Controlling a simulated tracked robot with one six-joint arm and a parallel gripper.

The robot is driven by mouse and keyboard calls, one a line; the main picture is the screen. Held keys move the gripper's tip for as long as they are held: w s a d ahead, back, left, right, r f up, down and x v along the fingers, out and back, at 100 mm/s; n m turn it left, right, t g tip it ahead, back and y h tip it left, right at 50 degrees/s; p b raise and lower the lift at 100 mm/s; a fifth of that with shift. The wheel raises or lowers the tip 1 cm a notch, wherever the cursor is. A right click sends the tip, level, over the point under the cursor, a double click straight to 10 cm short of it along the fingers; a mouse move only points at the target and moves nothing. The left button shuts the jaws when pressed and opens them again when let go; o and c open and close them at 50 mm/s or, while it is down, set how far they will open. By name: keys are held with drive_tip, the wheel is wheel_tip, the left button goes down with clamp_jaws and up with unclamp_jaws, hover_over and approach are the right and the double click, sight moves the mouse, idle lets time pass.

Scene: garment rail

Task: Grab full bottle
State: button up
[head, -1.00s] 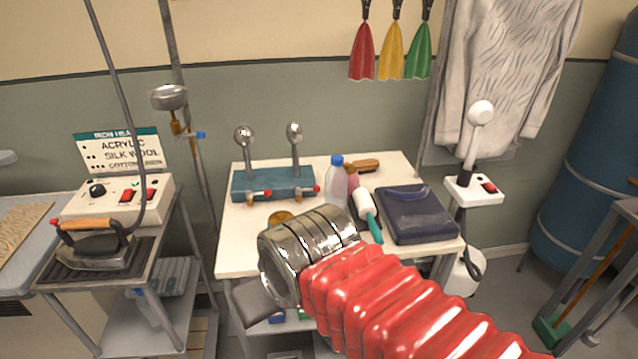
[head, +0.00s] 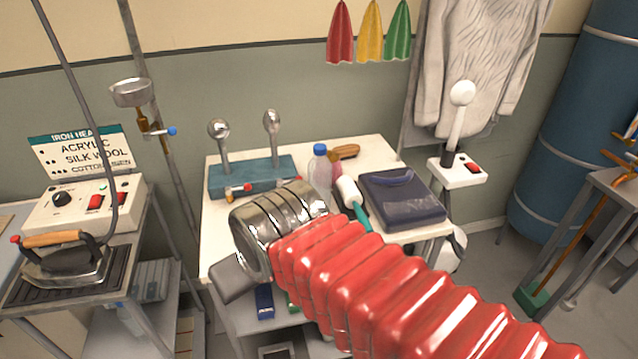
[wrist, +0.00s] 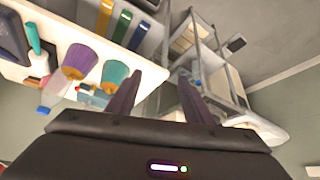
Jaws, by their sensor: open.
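A clear bottle with a blue cap (head: 320,172) stands upright at the back middle of the white table, next to a pink bottle partly hidden behind it. How full it is cannot be told. In the wrist view the clear bottle (wrist: 53,94) shows at the left, well outside my jaws. My gripper (wrist: 160,77) is open, with its two dark fingers apart and nothing between them. In the head view my arm hides most of the gripper, which is near the table's front left, low and apart from the bottle.
The white table (head: 222,240) also holds a teal block with two metal knobs (head: 250,176), a navy folded item (head: 400,198), a white-and-teal roller (head: 350,192) and a brush (head: 345,151). An iron (head: 62,262) is at left.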

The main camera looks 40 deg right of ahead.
drive_tip(key=o, duration=0.7)
drive_tip(key=w+d+f+m+t+h, duration=0.1)
drive_tip(key=w+d+t+h, duration=0.1)
drive_tip(key=w+d, duration=0.7)
drive_tip(key=shift+w+d+f+t+h, duration=0.3)
drive_tip(key=shift+w+d+f, duration=0.1)
drive_tip(key=shift+d, duration=0.35)
drive_tip(key=w+d+f+t, duration=0.1)
drive_tip(key=w+d, duration=0.1)
drive_tip(key=d, duration=0.3)
drive_tip(key=w+d+f+t+h, duration=0.1)
drive_tip(key=w+d+f+t, duration=0.1)
drive_tip(key=d, duration=0.4)
drive_tip(key=w+d+f+m+t+h, duration=0.1)
drive_tip(key=w+d, duration=0.1)
drive_tip(key=d, duration=0.3)
drive_tip(key=shift+w+d+f+t, duration=0.25)
drive_tip(key=shift+w+d+t, duration=0.15)
drive_tip(key=s+d+f+m+t, duration=0.1)
drive_tip(key=s+d+t, duration=0.3)
drive_tip(key=d, duration=0.1)
drive_tip(key=shift+f, duration=0.4)
drive_tip(key=shift+d, duration=0.1)
